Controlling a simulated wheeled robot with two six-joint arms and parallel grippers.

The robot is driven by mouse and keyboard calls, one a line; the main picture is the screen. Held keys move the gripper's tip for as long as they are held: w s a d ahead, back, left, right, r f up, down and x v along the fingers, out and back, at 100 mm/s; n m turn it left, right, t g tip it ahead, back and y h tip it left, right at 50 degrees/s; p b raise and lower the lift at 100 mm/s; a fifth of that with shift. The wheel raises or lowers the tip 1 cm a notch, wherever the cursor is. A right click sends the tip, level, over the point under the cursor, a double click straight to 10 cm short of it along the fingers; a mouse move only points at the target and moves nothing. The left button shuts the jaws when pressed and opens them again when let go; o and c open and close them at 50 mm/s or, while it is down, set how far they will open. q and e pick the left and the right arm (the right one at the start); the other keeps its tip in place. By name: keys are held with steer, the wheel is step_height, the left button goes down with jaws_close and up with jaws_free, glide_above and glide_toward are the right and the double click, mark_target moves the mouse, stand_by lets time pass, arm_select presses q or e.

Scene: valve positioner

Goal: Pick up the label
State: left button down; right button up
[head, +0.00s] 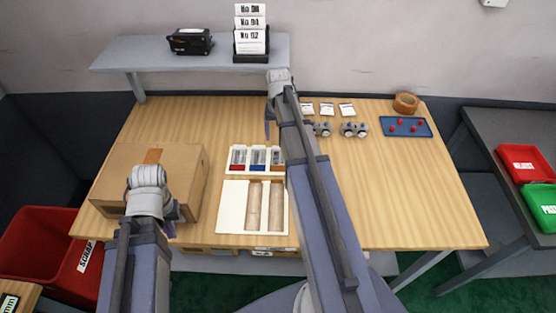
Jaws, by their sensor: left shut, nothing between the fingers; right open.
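Numbered white labels stand in a black holder (253,57) on the shelf; the front label (251,41) reads No 02, with No 04 and No 08 above it. My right gripper (269,124) is over the back of the table, below the shelf edge, partly hidden by its own arm. It is open and apart from the labels. My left gripper (173,219) is shut and empty, low at the front of the cardboard box (187,156), mostly hidden by its wrist.
A black device (190,41) sits on the grey shelf (150,55). The wooden table (400,190) carries small white packets (327,109), metal fittings (354,130), a blue tray (392,127) and a tape roll (406,103). Its right front is clear.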

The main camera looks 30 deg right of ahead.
mark_target(278, 150)
step_height(278, 150, down, 4)
steer(key=b, duration=0.3)
steer(key=shift+s+f, duration=0.15)
steer(key=c, duration=1.1)
steer(key=shift+r, duration=0.2)
step_height(278, 150, up, 10)
steer(key=p, duration=0.9)
steer(key=shift+p, duration=0.4)
steer(key=shift+f, duration=0.1)
